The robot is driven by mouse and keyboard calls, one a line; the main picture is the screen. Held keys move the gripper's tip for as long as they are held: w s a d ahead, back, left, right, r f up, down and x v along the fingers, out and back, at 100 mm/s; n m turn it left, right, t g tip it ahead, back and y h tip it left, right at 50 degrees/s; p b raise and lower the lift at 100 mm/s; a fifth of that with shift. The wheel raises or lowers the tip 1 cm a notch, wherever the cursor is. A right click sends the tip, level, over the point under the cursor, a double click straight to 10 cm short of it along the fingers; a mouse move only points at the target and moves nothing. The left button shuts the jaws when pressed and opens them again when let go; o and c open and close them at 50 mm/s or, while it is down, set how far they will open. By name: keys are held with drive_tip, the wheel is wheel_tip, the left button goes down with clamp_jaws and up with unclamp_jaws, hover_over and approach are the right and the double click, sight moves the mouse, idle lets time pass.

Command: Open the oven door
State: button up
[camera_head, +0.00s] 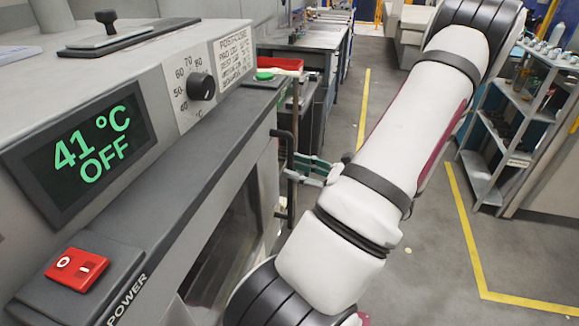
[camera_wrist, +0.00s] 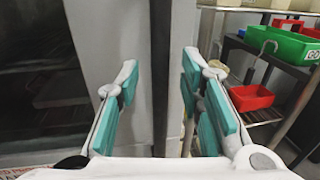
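The oven (camera_head: 215,150) fills the left of the head view, its display (camera_head: 85,145) reading 41 °C and OFF. Its door (camera_head: 228,245), with a dark window, looks shut below the control panel. A dark upright handle (camera_head: 291,165) stands out at the door's far side. My gripper (camera_head: 308,170) is at this handle, partly hidden by my arm. In the wrist view my gripper (camera_wrist: 160,95) is open, with teal pads on both sides of the dark vertical handle bar (camera_wrist: 160,75). Gaps show between the bar and both pads. The dark door window (camera_wrist: 40,85) is at the left.
A red power switch (camera_head: 77,268) and a black knob (camera_head: 201,86) are on the oven front. A rack with green (camera_wrist: 283,43) and red bins (camera_wrist: 250,97) stands close at the gripper's right.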

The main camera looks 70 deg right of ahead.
drive_tip(key=shift+w+d, duration=0.15)
drive_tip(key=shift+w, duration=1.1)
drive_tip(key=shift+c, duration=0.5)
clamp_jaws()
drive_tip(key=shift+s, duration=0.1)
